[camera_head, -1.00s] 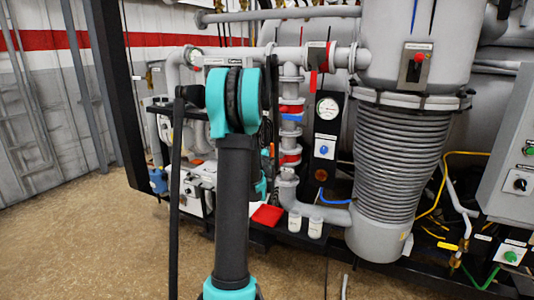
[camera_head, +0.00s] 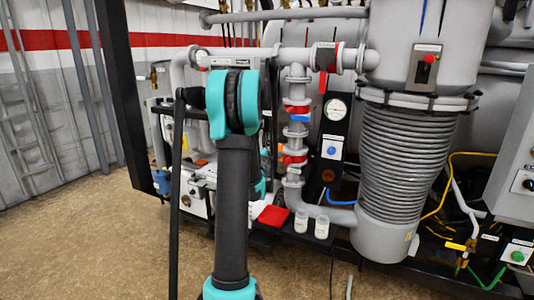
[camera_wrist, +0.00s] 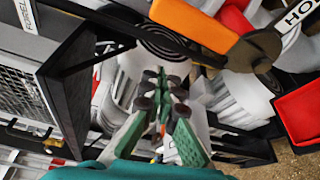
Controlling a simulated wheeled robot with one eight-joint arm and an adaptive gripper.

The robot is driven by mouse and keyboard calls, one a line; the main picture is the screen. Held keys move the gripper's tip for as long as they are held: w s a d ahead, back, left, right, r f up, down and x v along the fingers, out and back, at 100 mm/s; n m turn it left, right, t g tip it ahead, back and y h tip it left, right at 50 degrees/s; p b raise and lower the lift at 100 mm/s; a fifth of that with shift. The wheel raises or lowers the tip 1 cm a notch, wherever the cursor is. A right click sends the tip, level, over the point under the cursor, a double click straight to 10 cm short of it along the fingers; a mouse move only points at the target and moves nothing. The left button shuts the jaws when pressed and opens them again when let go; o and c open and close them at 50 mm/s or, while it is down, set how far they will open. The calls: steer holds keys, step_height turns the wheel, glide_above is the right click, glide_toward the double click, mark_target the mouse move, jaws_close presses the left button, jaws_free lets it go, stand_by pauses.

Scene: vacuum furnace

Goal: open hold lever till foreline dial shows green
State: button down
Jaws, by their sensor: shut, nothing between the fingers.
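An orange lever (camera_wrist: 195,22) lies near the top of the wrist view, joined at its right end to a dark round pivot. A white label (camera_wrist: 300,12) beside it reads "HO", cut off by the edge. My gripper (camera_wrist: 163,92) is shut and empty, with its green-padded fingers below the lever and apart from it in the picture. In the head view my arm hides the gripper. A round white dial (camera_head: 336,109) sits on a black panel there; its needle and colour are too small to read, and I cannot tell whether it is the foreline dial.
A red tray (camera_head: 273,215) stands low beside my arm and also shows in the wrist view (camera_wrist: 302,110). Grey pipes with red and blue valve handles (camera_head: 297,109) rise beside the ribbed column (camera_head: 400,165). A black frame (camera_wrist: 65,65) stands left of the fingers. Open floor lies at left.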

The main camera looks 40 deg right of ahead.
steer(key=v, duration=0.9)
steer(key=shift+s+f, duration=0.25)
steer(key=shift+a, duration=0.1)
